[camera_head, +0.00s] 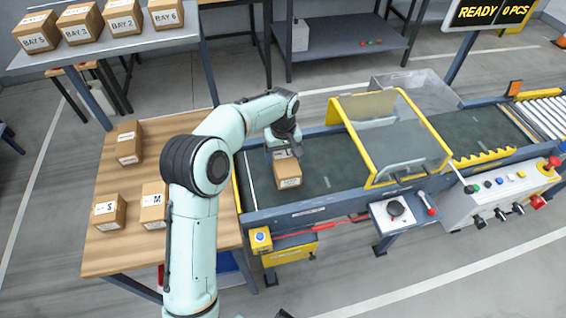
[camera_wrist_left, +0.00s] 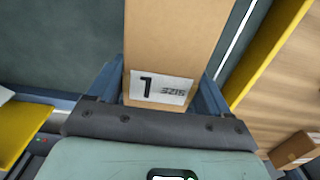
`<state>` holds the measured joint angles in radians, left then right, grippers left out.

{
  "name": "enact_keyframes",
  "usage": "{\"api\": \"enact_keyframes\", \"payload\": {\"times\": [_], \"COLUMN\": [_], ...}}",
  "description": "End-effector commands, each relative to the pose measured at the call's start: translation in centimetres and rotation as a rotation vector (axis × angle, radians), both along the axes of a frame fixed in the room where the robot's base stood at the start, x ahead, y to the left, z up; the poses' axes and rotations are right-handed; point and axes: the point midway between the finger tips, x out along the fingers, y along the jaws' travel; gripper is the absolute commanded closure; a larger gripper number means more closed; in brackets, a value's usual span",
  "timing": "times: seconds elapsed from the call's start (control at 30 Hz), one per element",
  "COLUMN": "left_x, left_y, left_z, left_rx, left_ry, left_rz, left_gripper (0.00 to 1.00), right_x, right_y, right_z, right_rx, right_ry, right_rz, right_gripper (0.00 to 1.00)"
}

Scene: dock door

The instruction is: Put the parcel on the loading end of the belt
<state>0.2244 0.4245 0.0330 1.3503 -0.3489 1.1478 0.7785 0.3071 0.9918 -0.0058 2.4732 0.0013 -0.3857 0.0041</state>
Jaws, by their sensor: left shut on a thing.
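The parcel (camera_head: 288,172) is a brown cardboard box with a white label. My left gripper (camera_head: 284,151) is shut on it from above, over the left end of the dark green belt (camera_head: 330,186). In the left wrist view the parcel (camera_wrist_left: 178,40) fills the space between the blue fingers, and its label shows a large character and small print. The parcel looks at or very near the belt surface; I cannot tell whether it touches. My right gripper is not in view.
A yellow-framed clear guard (camera_head: 390,140) stands over the belt to the right. A wooden table (camera_head: 110,245) at left holds several boxes. A control panel (camera_head: 505,195) with buttons is at right. A sign (camera_head: 490,12) reads READY, 0 PCS.

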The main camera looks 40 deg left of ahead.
Motion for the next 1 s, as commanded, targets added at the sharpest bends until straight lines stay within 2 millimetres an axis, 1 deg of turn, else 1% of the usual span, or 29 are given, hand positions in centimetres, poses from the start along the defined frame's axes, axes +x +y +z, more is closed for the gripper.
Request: {"api": "enact_keyframes", "payload": {"times": [0.03,0.1,0.2,0.5,0.63,0.67,0.7,0.73,0.93,1.0], "left_x": [-0.1,-0.1,0.0,0.0,0.0,0.0,0.0,0.0,0.0,0.0], "left_y": [0.0,0.0,0.0,0.0,0.0,0.0,0.0,0.0,0.0,0.0], "left_z": [-1.1,-2.3,-3.2,-3.4,-3.8,-3.9,-3.8,-3.8,-3.7,-3.4], "left_rx": [0.000,-0.001,-0.001,0.001,0.000,0.000,0.000,0.000,0.000,0.000], "left_ry": [0.003,0.003,0.001,-0.002,-0.001,0.000,0.000,0.000,0.000,0.000], "left_rz": [0.001,0.001,0.002,0.001,0.001,0.001,0.001,0.001,0.001,0.001], "left_gripper": [0.67,0.67,0.67,0.67,0.67,0.18,0.05,0.00,0.00,0.00], "right_x": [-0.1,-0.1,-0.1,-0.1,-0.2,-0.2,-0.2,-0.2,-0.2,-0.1], "right_y": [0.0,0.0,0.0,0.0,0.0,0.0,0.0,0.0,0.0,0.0], "right_z": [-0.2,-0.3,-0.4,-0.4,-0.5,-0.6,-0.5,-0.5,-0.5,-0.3], "right_rx": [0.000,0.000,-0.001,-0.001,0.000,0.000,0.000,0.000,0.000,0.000], "right_ry": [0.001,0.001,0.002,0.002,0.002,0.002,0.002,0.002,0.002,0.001], "right_rz": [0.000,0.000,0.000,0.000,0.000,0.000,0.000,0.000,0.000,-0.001], "right_gripper": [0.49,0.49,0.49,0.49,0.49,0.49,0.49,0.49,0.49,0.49]}}
